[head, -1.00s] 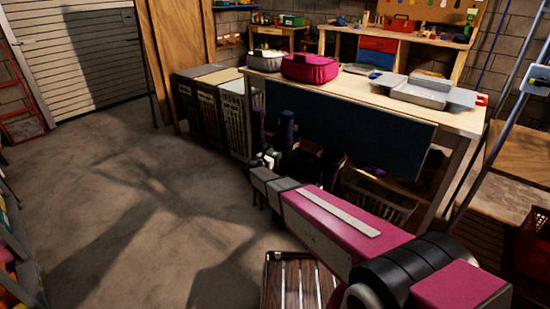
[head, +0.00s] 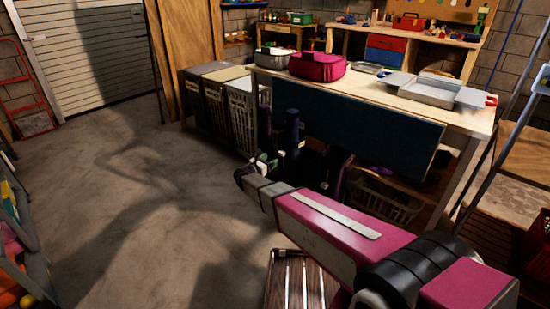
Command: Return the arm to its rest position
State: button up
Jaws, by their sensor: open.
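My arm (head: 335,225) reaches from the lower right toward the middle of the head view. It has magenta panels, a pale strip on top and black rounded joint covers. Its grey far visible part (head: 258,188) is in front of the dark space beside the worktable (head: 465,118), and I cannot tell whether they touch. I cannot make out my gripper or its fingers, which may be hidden beyond the grey part. No held thing can be seen.
The worktable carries a magenta bag (head: 318,67) and a grey metal tray (head: 448,92). Laundry hampers (head: 243,115) stand at its left end. A slatted wooden item (head: 300,283) is below my arm. Shelving (head: 30,250) lines the left edge. Open concrete floor (head: 125,190) lies at left.

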jog(key=shift+v, duration=0.8)
jog(key=s+d+m+g+y, duration=0.1)
jog(key=s+d+m+g, duration=0.3)
jog(key=d, duration=0.4)
jog(key=s+d+f+m+g, duration=0.1)
jog(key=s+d+m+g, duration=0.25)
jog(key=d+m, duration=0.35)
jog(key=s+d+m+g+y, duration=0.1)
jog(key=s+d+m+g, duration=0.25)
jog(key=d, duration=0.45)
jog(key=s+d+r+m+g+y, duration=0.1)
jog(key=s+d+m+y, duration=0.2)
jog(key=s+m, duration=0.4)
jog(key=s+d+r+m+g+y, duration=0.1)
jog(key=s+d+m+g+y, duration=0.1)
jog(key=s+d+m+y, duration=0.2)
jog(key=s+m+y, duration=0.2)
jog(key=s+m, duration=0.1)
jog(key=shift+s+r, duration=0.35)
jog(key=shift+r, duration=0.05)
